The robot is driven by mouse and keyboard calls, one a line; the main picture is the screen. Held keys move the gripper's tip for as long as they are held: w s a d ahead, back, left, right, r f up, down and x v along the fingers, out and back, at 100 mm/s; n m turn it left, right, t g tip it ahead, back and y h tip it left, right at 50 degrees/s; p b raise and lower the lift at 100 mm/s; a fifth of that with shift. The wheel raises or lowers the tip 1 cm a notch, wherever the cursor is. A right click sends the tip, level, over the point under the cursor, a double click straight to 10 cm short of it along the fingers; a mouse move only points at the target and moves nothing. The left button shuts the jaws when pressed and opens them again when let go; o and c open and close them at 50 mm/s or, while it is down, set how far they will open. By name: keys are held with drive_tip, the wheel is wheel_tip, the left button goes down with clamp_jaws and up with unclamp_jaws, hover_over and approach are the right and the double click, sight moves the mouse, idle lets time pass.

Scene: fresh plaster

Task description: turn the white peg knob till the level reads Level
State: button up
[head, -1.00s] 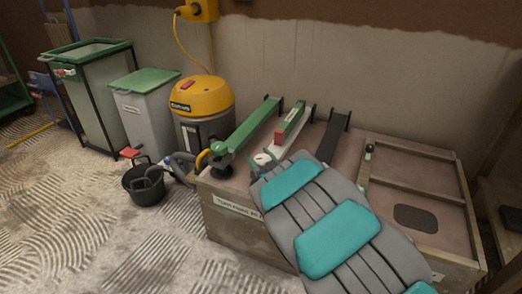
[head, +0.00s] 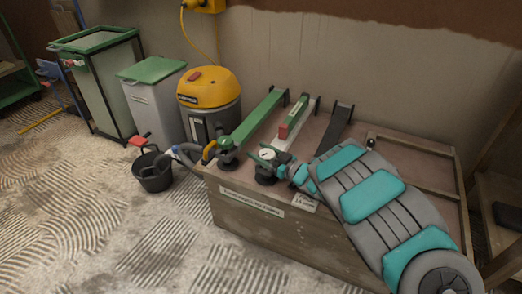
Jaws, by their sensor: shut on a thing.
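The white peg knob (head: 266,154) shows as a small round white-topped piece at the front end of the middle, white rail (head: 299,121). My gripper (head: 277,163) is at this knob and appears shut on it. The teal fingers and wrist hide part of the knob and its mount. A red and green block (head: 289,123) sits on the white rail behind it. I cannot make out any level reading at this size.
A yellow vacuum (head: 208,88), bins and black bucket (head: 154,181) stand left. Floor in front is clear.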

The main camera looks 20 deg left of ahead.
sight(273, 159)
drive_tip(key=shift+r, duration=0.2)
drive_tip(key=o, duration=1.4)
drive_tip(key=shift+f, duration=0.1)
drive_tip(key=shift+c, duration=0.2)
drive_tip(key=shift+d, duration=0.1)
drive_tip(key=v, duration=0.7)
drive_tip(key=shift+d, duration=0.3)
drive_tip(key=shift+s, duration=0.1)
